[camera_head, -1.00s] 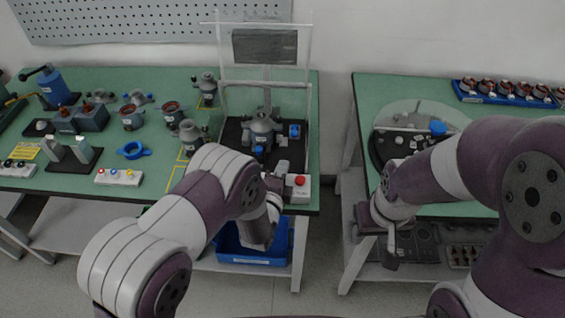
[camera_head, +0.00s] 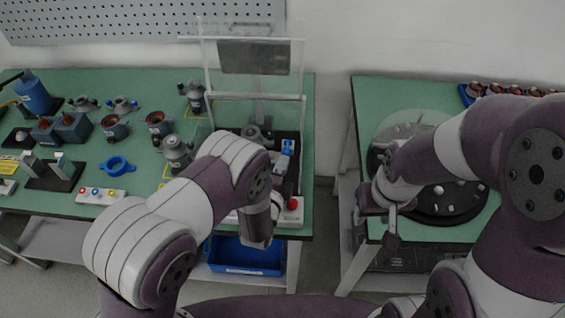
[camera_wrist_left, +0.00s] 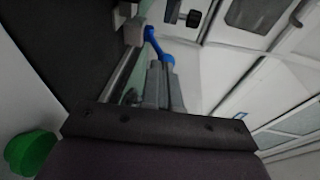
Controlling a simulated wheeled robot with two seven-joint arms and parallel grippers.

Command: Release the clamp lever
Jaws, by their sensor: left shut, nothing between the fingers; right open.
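The test fixture (camera_head: 252,132) stands at the right end of the left table, with a grey stator in it mostly hidden by my left arm. A blue clamp part (camera_head: 287,147) shows at the fixture's right side. In the left wrist view a blue lever (camera_wrist_left: 154,42) lies just beyond the fingertips of my left gripper (camera_wrist_left: 160,72). The fingers are shut with nothing between them; I cannot tell whether they touch the lever. My right gripper (camera_head: 392,222) is open and empty, by the front edge of the right table.
A clear guard frame (camera_head: 255,97) rises over the fixture. A red button (camera_head: 292,204) sits at its front right. A blue bin (camera_head: 245,258) is below. Stators and a blue ring (camera_head: 117,166) stand on the left table. A dark round disc (camera_head: 445,205) lies on the right table.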

